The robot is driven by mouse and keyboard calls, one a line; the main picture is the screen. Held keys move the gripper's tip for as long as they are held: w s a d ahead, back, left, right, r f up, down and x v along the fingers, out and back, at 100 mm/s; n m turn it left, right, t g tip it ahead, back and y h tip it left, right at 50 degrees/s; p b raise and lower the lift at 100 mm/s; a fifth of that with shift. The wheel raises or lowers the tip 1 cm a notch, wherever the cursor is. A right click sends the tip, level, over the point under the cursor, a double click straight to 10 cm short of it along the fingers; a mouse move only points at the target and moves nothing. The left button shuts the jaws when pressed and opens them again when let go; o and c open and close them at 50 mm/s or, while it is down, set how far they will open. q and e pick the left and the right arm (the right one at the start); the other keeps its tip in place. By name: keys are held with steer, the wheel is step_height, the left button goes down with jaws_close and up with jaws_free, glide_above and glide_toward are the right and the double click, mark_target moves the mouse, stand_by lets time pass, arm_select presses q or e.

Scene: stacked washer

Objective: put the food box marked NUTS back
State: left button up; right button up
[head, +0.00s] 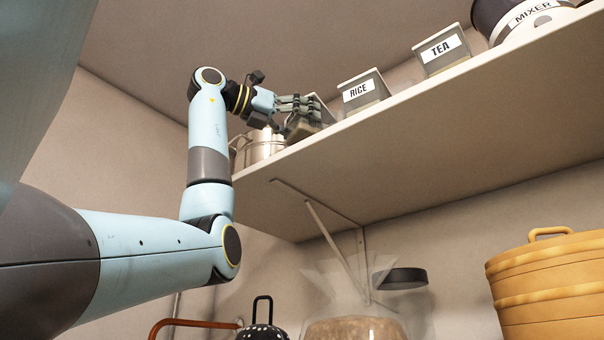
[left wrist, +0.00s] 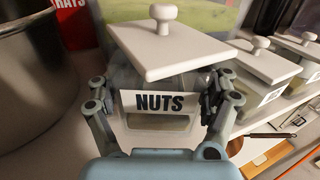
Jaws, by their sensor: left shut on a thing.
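The food box marked NUTS (left wrist: 160,122) is a clear box with a white knobbed lid and a white label, upright in the left wrist view. My left gripper (head: 303,112) is shut on it, with one finger on each side below the lid. In the head view the fingers hide most of the box, at the shelf's front edge between a metal pot (head: 262,149) and the RICE box (head: 364,92). I cannot tell whether its base touches the shelf (head: 420,125). My right gripper is not in view.
The TEA box (head: 442,52) and a mixer (head: 530,18) stand farther right on the shelf. In the left wrist view the pot (left wrist: 40,75) is close on the left, and a large greenish container (left wrist: 200,22) stands behind. A yellow lidded container (head: 548,285) is below the shelf.

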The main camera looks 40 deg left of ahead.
mark_target(290, 132)
arm_select(q)
step_height(290, 132, down, 3)
steer(key=shift+r, duration=0.15)
steer(key=shift+a+f, duration=0.1)
steer(key=shift+f, duration=0.35)
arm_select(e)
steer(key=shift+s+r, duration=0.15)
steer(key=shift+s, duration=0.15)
arm_select(q)
steer(key=o, duration=1.2)
steer(key=shift+d+f, duration=0.1)
steer(key=shift+d, duration=0.1)
steer(key=o, duration=0.4)
steer(key=shift+a, duration=0.1)
steer(key=shift+o, duration=0.2)
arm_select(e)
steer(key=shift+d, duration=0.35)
